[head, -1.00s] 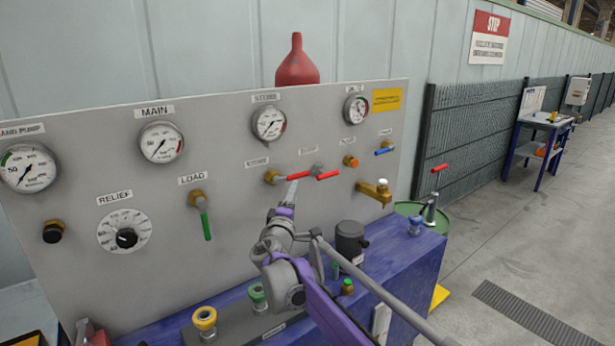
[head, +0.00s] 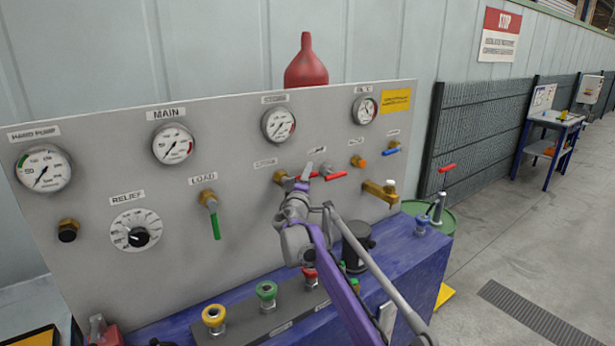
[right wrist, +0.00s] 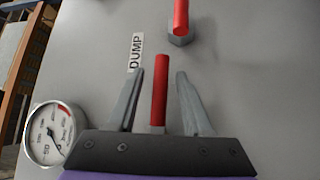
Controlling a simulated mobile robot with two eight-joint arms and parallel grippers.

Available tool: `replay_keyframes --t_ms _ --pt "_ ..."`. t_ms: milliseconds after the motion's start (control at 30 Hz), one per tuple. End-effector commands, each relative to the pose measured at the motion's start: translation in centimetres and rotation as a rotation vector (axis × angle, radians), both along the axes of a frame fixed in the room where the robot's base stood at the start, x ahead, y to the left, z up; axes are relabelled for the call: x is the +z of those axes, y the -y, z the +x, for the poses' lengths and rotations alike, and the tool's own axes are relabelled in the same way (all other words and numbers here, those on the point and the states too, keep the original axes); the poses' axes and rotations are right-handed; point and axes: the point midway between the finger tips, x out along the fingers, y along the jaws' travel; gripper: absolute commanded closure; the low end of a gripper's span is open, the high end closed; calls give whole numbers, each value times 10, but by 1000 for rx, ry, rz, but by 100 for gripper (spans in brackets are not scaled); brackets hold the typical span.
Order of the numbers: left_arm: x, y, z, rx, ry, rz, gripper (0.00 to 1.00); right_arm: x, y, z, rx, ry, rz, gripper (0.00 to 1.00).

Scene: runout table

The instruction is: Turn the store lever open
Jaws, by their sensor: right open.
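The store lever (head: 312,174) is a red handle on a brass valve under the STORE label on the grey panel, and it points level to the right. My right gripper (head: 302,184) is at this lever and partly covers it. In the right wrist view the open fingers (right wrist: 157,100) stand on either side of the red handle (right wrist: 160,88), with a gap visible on both sides. My left gripper is not in view.
A second red lever (head: 335,175), by the DUMP label (right wrist: 135,52), is just right of the store lever. A brass tap (head: 382,192) juts out further right. A black cylinder (head: 356,243) and coloured fittings stand on the blue bench (head: 415,262) below.

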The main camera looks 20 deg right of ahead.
Motion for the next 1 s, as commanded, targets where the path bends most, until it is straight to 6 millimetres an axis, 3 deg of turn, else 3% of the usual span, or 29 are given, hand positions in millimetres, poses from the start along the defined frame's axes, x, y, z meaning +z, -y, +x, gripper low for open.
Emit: replay_keyframes --t_ms 100,367,1000 --pt "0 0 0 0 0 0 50 0 0 0 0 0 0 53" --pt "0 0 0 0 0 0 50 0 0 0 0 0 0 100" --pt "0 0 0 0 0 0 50 0 0 0 0 0 0 100"
